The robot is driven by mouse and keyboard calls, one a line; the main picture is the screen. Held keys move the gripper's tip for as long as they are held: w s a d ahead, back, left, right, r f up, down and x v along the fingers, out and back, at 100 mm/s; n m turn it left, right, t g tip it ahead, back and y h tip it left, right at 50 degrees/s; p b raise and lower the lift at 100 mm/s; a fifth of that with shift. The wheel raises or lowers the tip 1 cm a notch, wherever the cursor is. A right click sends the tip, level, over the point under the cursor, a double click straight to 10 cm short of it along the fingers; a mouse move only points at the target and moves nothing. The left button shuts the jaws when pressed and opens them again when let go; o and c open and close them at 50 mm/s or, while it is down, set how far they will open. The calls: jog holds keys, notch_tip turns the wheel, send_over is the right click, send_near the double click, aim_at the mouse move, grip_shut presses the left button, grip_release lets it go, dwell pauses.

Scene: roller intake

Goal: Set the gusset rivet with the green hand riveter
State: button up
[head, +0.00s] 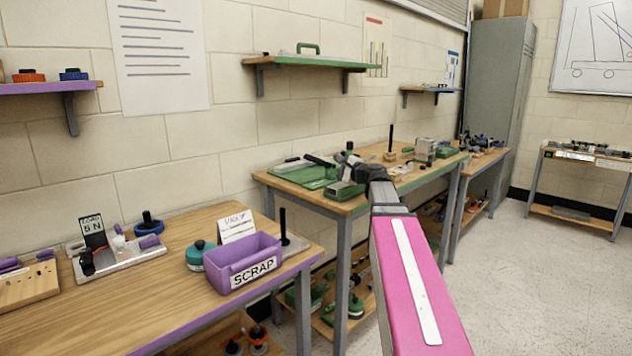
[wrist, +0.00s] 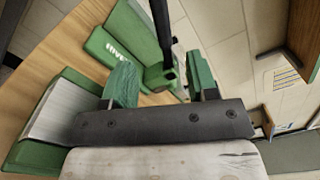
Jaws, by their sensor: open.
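My gripper (head: 352,166) reaches over the green-edged workbench (head: 376,204) in the head view. In the wrist view my gripper (wrist: 162,78) is open, with its two green-padded fingers apart. A green tool with a black bar (wrist: 163,35), which looks like the hand riveter, lies ahead of and partly between the fingers. I cannot tell whether they touch it. A green block with white lettering (wrist: 103,47), only partly readable, lies beside it. I cannot make out the gusset rivet in either view.
A green box with a grey top (wrist: 58,112) sits close to the left finger. A green tray (head: 312,178) lies at the bench's left end. An upright black post (head: 391,138) stands farther right. A purple scrap bin (head: 243,265) stands on the nearer bench. The floor at right is clear.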

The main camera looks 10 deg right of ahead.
aim_at(319, 161)
jog(key=shift+d+x, duration=0.25)
jog(key=shift+x, duration=5.65)
jog(key=shift+w, duration=0.15)
grip_shut()
